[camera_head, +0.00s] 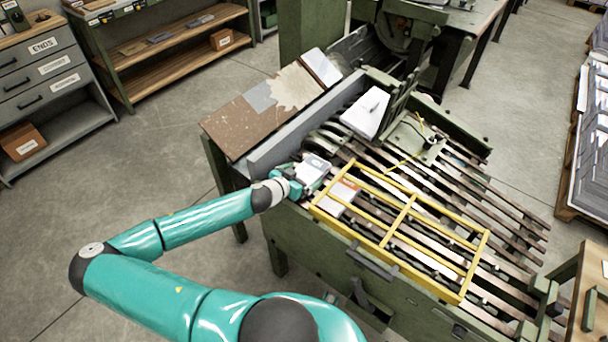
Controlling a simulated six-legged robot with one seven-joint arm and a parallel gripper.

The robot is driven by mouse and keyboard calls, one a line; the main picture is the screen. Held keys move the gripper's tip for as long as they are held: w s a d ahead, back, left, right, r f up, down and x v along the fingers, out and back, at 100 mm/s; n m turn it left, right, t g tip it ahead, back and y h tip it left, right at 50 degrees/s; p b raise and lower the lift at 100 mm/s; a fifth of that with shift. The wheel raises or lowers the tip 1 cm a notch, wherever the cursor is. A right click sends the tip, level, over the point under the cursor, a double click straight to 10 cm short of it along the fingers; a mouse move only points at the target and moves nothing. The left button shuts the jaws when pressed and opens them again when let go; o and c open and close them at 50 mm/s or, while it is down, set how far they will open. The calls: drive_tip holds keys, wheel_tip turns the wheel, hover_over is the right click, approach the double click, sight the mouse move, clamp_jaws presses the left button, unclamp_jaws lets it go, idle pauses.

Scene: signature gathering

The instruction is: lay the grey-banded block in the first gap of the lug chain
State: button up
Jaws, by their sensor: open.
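My gripper (311,179), at the end of my teal arm, is open at the left edge of the lug chain (452,192). A pale block with a grey patch (316,163), seemingly the grey-banded one, is right at my gripper, partly hidden by it. I cannot tell whether the fingers touch it or whether it rests in a gap. Another pale block with an orange-brown band (345,189) lies just to the right, under the yellow frame. The chain's dark rails and lugs run on to the right.
The yellow barred frame (411,205) covers the chain's near middle. A white slab (366,113) stands behind my gripper. A brown board (240,124) slopes beside the machine at the left. The green machine side (320,250) is close below my arm.

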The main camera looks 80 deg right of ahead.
drive_tip(key=v, duration=1)
drive_tip(key=shift+w+a+r, duration=0.1)
drive_tip(key=shift+a+r, duration=0.1)
